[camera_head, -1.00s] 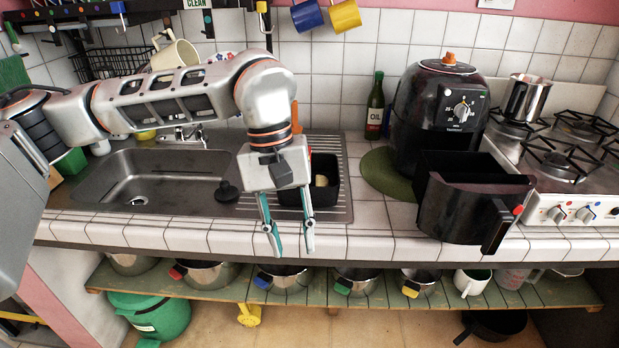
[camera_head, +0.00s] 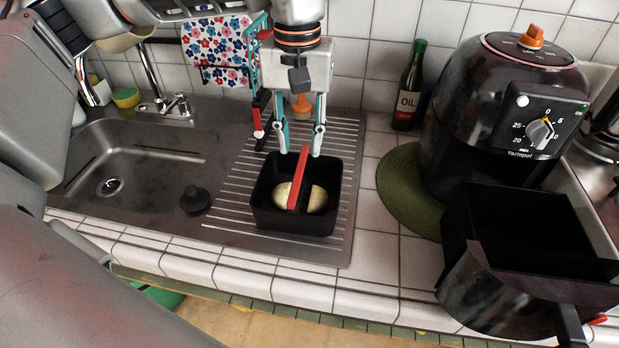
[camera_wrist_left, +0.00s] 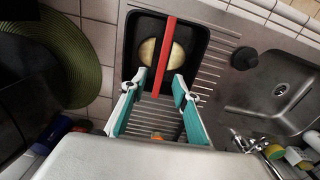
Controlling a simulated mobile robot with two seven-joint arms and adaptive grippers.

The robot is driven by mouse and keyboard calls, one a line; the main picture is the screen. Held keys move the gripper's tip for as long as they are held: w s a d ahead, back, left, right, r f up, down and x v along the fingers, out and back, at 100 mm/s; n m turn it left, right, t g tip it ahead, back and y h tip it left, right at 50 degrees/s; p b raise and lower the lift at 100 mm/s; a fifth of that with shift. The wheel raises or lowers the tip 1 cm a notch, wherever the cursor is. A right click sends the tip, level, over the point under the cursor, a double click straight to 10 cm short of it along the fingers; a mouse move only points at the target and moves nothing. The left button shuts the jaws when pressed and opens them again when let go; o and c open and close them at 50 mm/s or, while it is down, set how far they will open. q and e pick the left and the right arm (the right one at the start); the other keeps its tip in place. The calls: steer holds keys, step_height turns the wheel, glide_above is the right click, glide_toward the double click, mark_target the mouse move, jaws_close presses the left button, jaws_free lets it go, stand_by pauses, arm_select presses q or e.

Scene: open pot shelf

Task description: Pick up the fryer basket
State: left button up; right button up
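The fryer basket (camera_head: 262,205) is a black open box with a red bar handle (camera_head: 298,182) across it. It stands on the ridged steel drainboard and holds a yellowish food piece (camera_head: 317,198) that looks like a potato. It also shows in the left wrist view (camera_wrist_left: 196,62). My left gripper (camera_head: 300,152) points down at the basket's back edge, open, with its fingers apart. In the left wrist view the red handle runs between the open fingertips (camera_wrist_left: 158,80); contact is not visible. My right gripper is in neither current view.
The black air fryer (camera_head: 490,110) stands at right beside a green round mat (camera_head: 405,190). Its pulled-out drawer (camera_head: 500,290) is at the front right. An oil bottle (camera_head: 408,90) is behind. The sink (camera_head: 125,160) and a black stopper (camera_head: 195,200) are left.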

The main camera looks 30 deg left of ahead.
mark_target(299, 172)
arm_select(q)
steer(key=f, duration=0.7)
steer(key=shift+s+f, duration=0.3)
steer(key=shift+s, duration=0.1)
steer(key=shift+c, duration=0.4)
jaws_close()
